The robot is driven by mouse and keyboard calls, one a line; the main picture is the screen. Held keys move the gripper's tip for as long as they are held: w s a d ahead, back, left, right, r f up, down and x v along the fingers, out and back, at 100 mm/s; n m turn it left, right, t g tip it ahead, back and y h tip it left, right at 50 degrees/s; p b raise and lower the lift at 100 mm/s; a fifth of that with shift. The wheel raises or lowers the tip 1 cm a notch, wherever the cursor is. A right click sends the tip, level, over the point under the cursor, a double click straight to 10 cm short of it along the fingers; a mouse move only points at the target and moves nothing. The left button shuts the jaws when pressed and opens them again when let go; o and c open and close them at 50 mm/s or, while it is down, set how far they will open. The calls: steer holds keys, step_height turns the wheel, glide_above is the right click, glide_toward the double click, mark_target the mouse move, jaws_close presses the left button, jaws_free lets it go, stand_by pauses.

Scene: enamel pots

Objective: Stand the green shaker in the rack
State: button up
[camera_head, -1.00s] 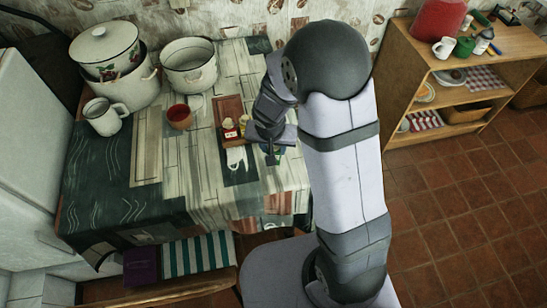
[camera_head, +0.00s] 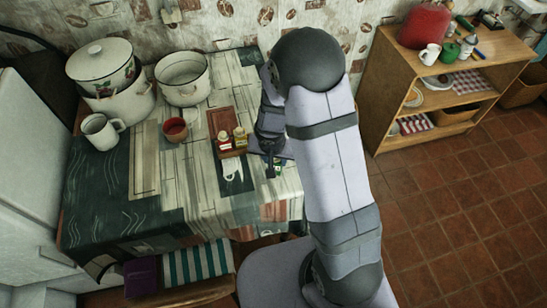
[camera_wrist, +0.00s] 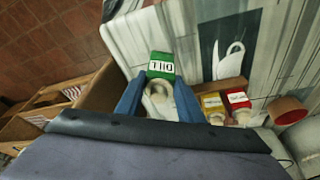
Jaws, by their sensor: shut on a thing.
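The green shaker (camera_wrist: 161,66), with a white "DILL" label and a pale cap, is between the blue fingers of my gripper (camera_wrist: 158,98) in the wrist view. My gripper is shut on it. In the head view, my gripper (camera_head: 271,164) is right of the rack, and a little of the green shaker (camera_head: 276,171) shows beside the fingers. The brown wooden rack (camera_head: 219,118) lies on the table. A red shaker (camera_head: 224,141) and a yellow shaker (camera_head: 240,136) stand at its near end. The rack also shows in the wrist view (camera_wrist: 233,83). Shaker and rack are apart.
A red mug (camera_head: 175,129), a white mug (camera_head: 100,131) and two enamel pots (camera_head: 183,78) stand left of the rack. A dark mat with a white jug picture (camera_head: 232,172) lies in front of it. A wooden shelf (camera_head: 395,85) stands at the right.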

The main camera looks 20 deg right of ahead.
steer(key=w+a+r+n+p, duration=0.1)
steer(key=w+r+n, duration=0.1)
steer(key=w, duration=0.5)
steer(key=w+a+r+n+y+p, duration=0.1)
steer(key=w+r+n, duration=0.1)
steer(key=w, duration=0.5)
steer(key=shift+w+a+r+n, duration=0.35)
steer(key=shift+n, duration=0.15)
steer(key=shift+f, duration=0.15)
steer(key=shift+f+b, duration=1.45)
steer(key=shift+f, duration=0.65)
steer(key=shift+f+b, duration=1.25)
steer(key=shift+f, duration=0.25)
stand_by(0.3)
